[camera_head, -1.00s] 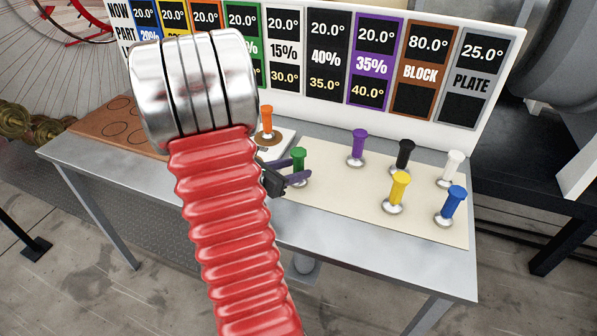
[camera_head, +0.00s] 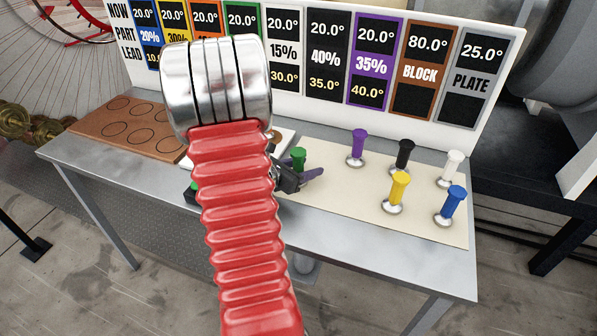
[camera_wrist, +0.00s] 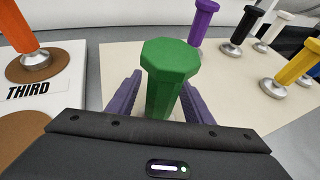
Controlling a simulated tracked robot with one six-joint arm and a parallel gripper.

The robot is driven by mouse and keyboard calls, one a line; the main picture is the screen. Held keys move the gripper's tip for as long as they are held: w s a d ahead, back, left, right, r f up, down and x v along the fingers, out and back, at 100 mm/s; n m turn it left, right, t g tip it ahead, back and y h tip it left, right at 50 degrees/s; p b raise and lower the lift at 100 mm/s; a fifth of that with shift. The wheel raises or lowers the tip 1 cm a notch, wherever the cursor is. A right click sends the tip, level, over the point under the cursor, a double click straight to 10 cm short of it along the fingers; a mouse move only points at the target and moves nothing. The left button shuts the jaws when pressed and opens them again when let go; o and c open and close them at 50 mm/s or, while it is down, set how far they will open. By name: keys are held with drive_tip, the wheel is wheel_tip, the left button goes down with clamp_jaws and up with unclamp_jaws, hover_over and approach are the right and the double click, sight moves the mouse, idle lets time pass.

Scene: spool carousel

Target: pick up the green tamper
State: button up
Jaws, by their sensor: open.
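The green tamper (camera_wrist: 170,75) stands upright between the two purple fingers of my gripper (camera_wrist: 155,100) in the wrist view. The fingers are open, one on each side of its handle, with a gap visible at the left. Its base is hidden behind the gripper body. In the head view the top of the green tamper (camera_head: 299,155) shows just behind my gripper (camera_head: 305,176), whose purple fingertips point right. My red arm hides part of the gripper.
Purple (camera_head: 357,147), black (camera_head: 402,156), white (camera_head: 451,167), yellow (camera_head: 396,192) and blue (camera_head: 451,205) tampers stand on the cream mat (camera_head: 345,200). An orange tamper (camera_wrist: 20,38) stands left on a board marked THIRD (camera_wrist: 40,92). A sign panel (camera_head: 480,125) rises behind.

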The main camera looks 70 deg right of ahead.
drive_tip(key=shift+c, duration=0.4)
clamp_jaws()
idle(0.4)
wheel_tip(320, 180, up, 10)
idle(0.6)
idle(0.5)
